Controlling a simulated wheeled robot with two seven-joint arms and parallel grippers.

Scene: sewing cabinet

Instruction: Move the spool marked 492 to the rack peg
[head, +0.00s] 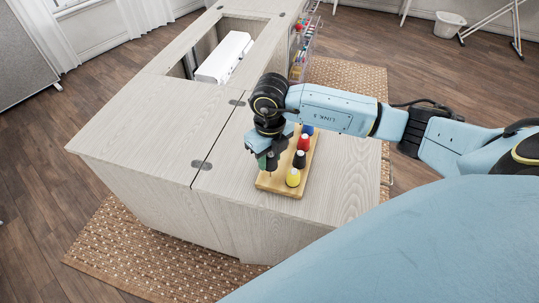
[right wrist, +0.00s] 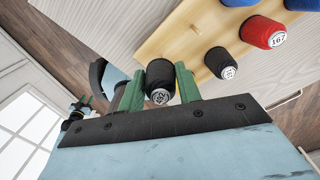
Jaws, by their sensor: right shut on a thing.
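My right gripper (head: 266,160) is over the left side of the wooden spool rack (head: 265,185) in the head view. In the right wrist view its green fingers (right wrist: 160,88) are shut on a dark spool (right wrist: 159,72). The spool's white end label (right wrist: 160,96) is turned and looks like 492. The rack also shows in the right wrist view (right wrist: 172,42). The gripper partly hides the rack's left side.
The rack stands on the pale wooden cabinet top (head: 225,172), which is clear around it. A white sewing machine (head: 224,57) sits in the cabinet opening. Small green-tipped parts (right wrist: 80,106), probably my left gripper, show far off in the right wrist view.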

